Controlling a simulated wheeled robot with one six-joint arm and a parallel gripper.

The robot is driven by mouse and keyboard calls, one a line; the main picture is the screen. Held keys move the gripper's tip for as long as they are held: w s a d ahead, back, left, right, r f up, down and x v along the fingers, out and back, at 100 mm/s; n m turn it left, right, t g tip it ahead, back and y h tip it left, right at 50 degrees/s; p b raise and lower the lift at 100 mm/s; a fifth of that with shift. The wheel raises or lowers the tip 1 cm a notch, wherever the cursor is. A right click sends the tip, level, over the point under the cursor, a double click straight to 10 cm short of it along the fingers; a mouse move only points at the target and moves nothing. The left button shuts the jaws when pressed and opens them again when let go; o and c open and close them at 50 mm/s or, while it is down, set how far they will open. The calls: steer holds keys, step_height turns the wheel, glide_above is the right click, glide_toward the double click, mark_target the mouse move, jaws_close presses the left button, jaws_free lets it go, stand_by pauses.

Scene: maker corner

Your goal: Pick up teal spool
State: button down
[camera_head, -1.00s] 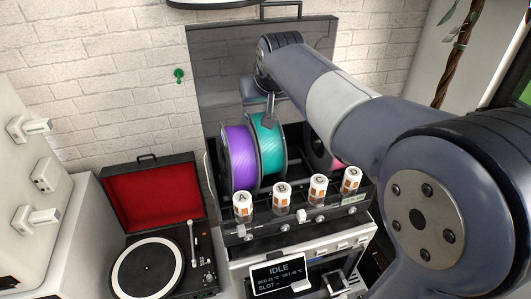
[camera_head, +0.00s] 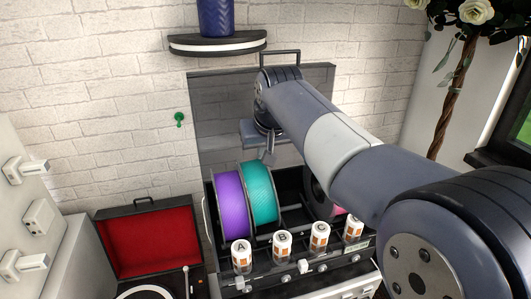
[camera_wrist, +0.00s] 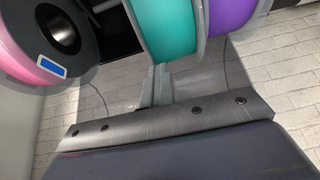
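The teal spool (camera_head: 260,193) stands upright in a dark open box, right of a purple spool (camera_head: 231,205). My gripper (camera_head: 268,158) is just above and behind the teal spool's top edge, pointing down; part of it is hidden by my arm. In the wrist view the teal spool (camera_wrist: 165,25) is at the top, close beyond the fingers (camera_wrist: 155,88). The fingers look close together there, and I see nothing clearly held. Whether they touch the spool's rim is not clear.
Labelled canisters (camera_head: 282,243) line the box front. A raised dark lid (camera_head: 222,110) stands behind. A red-lined turntable case (camera_head: 150,240) is at left; a shelf (camera_head: 218,43) hangs above.

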steer(key=shift+w+a+r, duration=0.1)
steer(key=shift+r, duration=1.5)
steer(key=c, duration=2.2)
jaws_free()
steer(key=shift+c, duration=2.2)
jaws_free()
steer(key=shift+r, duration=0.1)
